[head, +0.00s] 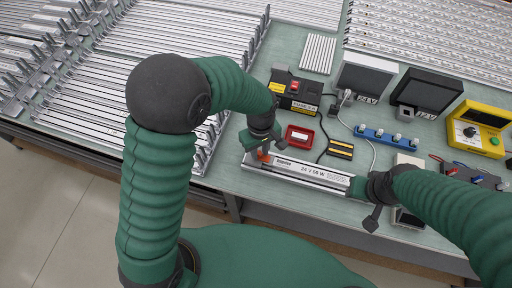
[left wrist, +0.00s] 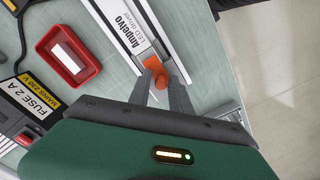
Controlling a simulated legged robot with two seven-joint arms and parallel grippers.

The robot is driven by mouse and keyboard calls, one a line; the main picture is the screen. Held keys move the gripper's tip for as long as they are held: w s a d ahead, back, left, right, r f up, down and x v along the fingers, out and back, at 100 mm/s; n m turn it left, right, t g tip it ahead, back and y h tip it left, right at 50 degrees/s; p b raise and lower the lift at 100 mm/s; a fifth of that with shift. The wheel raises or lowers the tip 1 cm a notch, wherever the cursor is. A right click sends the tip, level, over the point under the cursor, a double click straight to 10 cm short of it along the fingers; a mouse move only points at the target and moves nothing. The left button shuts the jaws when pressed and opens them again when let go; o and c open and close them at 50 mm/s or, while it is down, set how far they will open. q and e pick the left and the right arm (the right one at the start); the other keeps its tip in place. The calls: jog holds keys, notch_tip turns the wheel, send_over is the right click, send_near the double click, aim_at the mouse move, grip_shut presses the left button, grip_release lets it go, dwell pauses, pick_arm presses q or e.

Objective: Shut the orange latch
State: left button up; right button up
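The orange latch (head: 264,156) is at the left end of a long white LED driver unit (head: 300,173) lying on the bench. In the left wrist view, the latch (left wrist: 172,70) shows as an orange tab at the end of the driver (left wrist: 128,28). My left gripper (left wrist: 158,82) has its two grey fingers a little apart, with the tips right at the latch; whether they touch it is unclear. In the head view, my left gripper (head: 264,149) comes down over that end.
A red tray (head: 299,136) and a black fuse box (head: 294,90) sit behind the driver. A blue strip (head: 386,136), a yellow meter (head: 478,128) and labelled boxes stand to the right. Metal rails (head: 170,45) fill the left. The bench's front edge is close.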

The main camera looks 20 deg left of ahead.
aim_at(262, 156)
pick_arm(q)
jog(key=shift+o, duration=1)
jog(key=shift+d, duration=0.1)
jog(key=shift+d+r, duration=0.1)
jog(key=shift+d, duration=0.1)
jog(key=shift+w+a+r, duration=0.1)
jog(key=shift+r, duration=0.05)
notch_tip(262, 156, up, 16)
jog(key=shift+d+r, duration=0.2)
jog(key=shift+r, duration=0.05)
pick_arm(e)
jog(key=shift+s+d, duration=0.1)
jog(key=shift+d, duration=0.15)
pick_arm(q)
jog(key=shift+a, duration=0.1)
jog(key=s+a+f+m+t, duration=0.2)
jog(key=s+a+f+m, duration=0.6)
jog(key=s+a+f, duration=0.1)
jog(key=shift+a+f+m+t, duration=0.3)
jog(key=shift+a+f+t, duration=0.15)
jog(key=shift+f, duration=0.35)
